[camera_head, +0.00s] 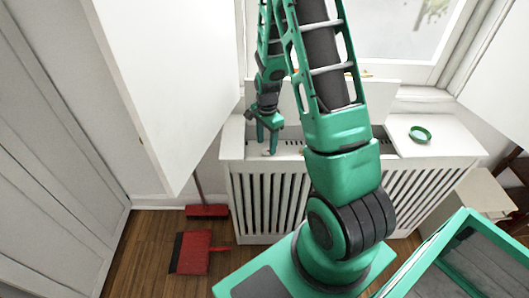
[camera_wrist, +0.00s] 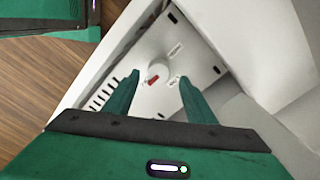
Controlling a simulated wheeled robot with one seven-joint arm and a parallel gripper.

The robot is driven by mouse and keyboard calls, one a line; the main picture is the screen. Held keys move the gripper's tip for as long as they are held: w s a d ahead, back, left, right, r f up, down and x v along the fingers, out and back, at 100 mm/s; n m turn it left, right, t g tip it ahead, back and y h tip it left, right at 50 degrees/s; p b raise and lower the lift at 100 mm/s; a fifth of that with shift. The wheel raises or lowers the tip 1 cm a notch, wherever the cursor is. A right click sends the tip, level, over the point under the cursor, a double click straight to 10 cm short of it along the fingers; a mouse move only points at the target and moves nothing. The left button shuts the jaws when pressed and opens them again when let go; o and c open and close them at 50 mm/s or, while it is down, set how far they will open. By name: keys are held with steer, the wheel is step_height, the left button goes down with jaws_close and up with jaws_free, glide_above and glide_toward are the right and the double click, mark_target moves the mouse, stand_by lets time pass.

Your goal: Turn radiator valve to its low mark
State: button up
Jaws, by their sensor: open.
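The radiator valve is a pale round knob (camera_wrist: 157,70) with a red mark, set on a white panel in the wrist view. Small labels (camera_wrist: 175,50) sit beside it, too small to read. My gripper (camera_wrist: 159,80) is open, with one green finger on each side of the knob in the picture. I cannot tell whether either finger touches it. In the head view my gripper (camera_head: 268,140) points down over the left end of the white radiator cover (camera_head: 315,158). The knob is barely visible there, below the fingers.
A white door panel (camera_head: 175,80) hangs open to the left of my arm. A red dustpan (camera_head: 194,252) and a red broom head (camera_head: 207,211) are on the wooden floor. A window (camera_head: 400,35) is behind.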

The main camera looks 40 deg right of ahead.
mark_target(266, 150)
steer(key=shift+f, duration=2.5)
steer(key=c, duration=1)
